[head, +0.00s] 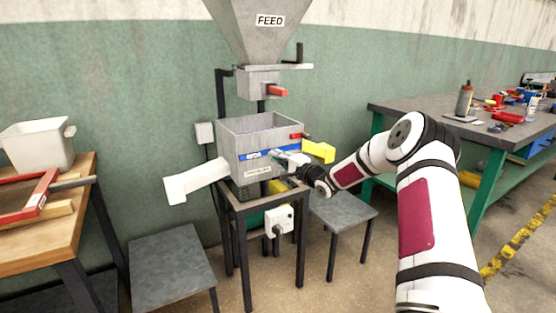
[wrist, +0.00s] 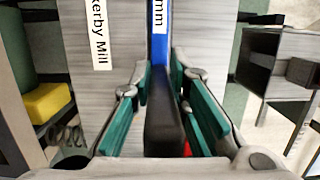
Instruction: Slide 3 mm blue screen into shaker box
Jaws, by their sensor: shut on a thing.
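The grey metal shaker box (head: 262,133) stands on a dark stand below the feed hopper. The blue screen (head: 256,155) shows as a blue strip across the box's front, with a small white label. In the wrist view the blue screen (wrist: 161,45) runs away from me, and its label reads "mm"; the number is cut off. My gripper (head: 290,160) is at the box's front right. In the wrist view my gripper (wrist: 160,82) has its green-padded fingers shut on the screen's dark handle (wrist: 162,125). How deep the screen sits in the box is unclear.
A white chute (head: 196,181) sticks out left of the box and a yellow chute (head: 319,152) right. The feed hopper (head: 250,35) hangs above. A grey stool (head: 343,210) stands right of the stand, another (head: 172,262) left. A workbench (head: 420,110) is at right.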

